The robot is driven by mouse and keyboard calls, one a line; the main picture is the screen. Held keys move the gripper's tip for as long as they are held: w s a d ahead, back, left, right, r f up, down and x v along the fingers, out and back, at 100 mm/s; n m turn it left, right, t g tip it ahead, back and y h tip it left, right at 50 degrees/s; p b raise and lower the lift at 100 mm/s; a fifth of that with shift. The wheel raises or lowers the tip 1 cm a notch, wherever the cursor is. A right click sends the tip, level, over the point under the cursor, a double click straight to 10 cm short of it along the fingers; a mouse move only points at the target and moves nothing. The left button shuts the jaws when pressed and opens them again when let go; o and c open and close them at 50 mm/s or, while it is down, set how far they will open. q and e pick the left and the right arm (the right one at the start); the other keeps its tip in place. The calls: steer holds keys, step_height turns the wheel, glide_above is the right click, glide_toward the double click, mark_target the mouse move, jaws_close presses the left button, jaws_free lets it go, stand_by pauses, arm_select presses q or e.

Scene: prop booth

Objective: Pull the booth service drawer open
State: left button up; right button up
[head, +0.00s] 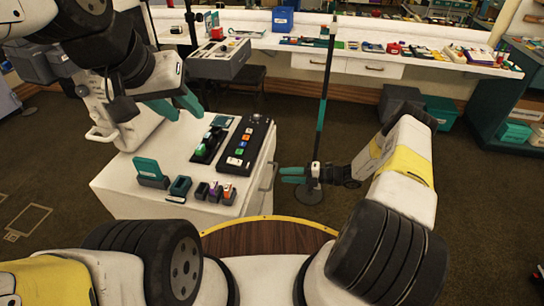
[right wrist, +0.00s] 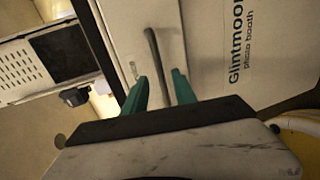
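The booth cabinet (head: 130,190) is a white box at left centre in the head view. Its drawer handle (head: 270,177), a slim vertical bar, is on the right-hand side. In the right wrist view the dark handle bar (right wrist: 158,55) stands out from the pale front, next to a "Glintmoor photo booth" label (right wrist: 238,45). My right gripper (head: 293,175) is just right of the handle, with its teal fingers apart. In the wrist view the handle's lower end shows between the fingers (right wrist: 160,90); contact cannot be told. My left gripper (head: 178,105) is open and empty above the cabinet top.
On the cabinet top are a black button panel (head: 245,145), a teal card stand (head: 150,172) and several small holders. A dark pole (head: 322,110) on a round base stands behind my right gripper. A long white counter (head: 420,62) with many small items runs along the back.

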mark_target(274, 174)
steer(key=x, duration=0.6)
steer(key=shift+c, duration=0.4)
jaws_close()
steer(key=shift+d, duration=0.1)
stand_by(0.8)
